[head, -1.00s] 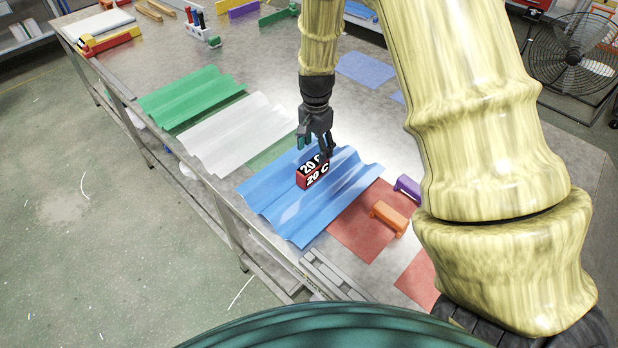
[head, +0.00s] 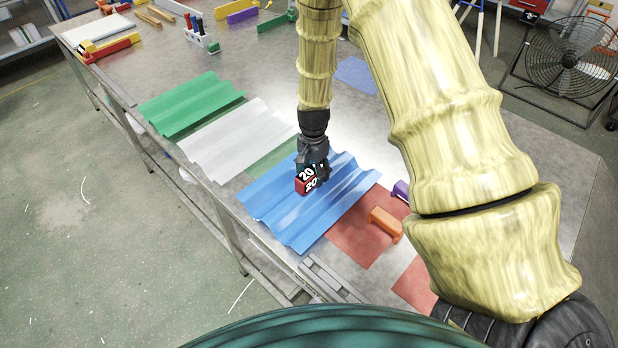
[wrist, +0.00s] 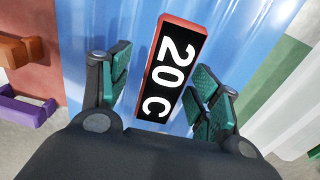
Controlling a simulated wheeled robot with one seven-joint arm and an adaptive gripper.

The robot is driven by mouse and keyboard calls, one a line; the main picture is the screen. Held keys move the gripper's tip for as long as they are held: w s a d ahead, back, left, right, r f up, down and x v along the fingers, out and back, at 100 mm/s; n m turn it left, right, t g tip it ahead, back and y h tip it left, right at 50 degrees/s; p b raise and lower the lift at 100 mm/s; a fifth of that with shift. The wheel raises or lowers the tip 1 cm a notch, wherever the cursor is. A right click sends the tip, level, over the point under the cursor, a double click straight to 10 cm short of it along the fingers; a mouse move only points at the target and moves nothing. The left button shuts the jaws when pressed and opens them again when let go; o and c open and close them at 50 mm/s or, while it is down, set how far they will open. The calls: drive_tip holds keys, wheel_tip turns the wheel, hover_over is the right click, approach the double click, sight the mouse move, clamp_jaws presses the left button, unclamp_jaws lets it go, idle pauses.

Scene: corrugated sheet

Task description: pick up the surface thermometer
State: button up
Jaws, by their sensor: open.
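The surface thermometer (head: 306,182) is a small red block with a black face marked "20 C" in white. It rests on the blue corrugated sheet (head: 275,212). In the wrist view the thermometer (wrist: 171,68) lies between the two sides of my gripper (wrist: 166,92), slightly tilted, with a gap visible on both sides. My gripper (head: 313,172) is open around it, pointing down, and hides part of it in the head view. I cannot tell whether any finger pad touches it.
White (head: 235,138) and green (head: 190,103) corrugated sheets lie to the left on the metal table. An orange block (head: 386,224) stands on a red flat sheet (head: 350,240) right of the blue sheet. A purple block (head: 401,190) is beside it. A fan (head: 573,60) stands beyond the table.

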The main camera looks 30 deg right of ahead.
drive_tip(key=shift+a+f+p, duration=0.1)
drive_tip(key=shift+f+p, duration=0.7)
drive_tip(key=shift+f, duration=1.1)
drive_tip(key=c, duration=1.4)
drive_tip(key=shift+o, duration=0.2)
drive_tip(key=shift+r, duration=0.1)
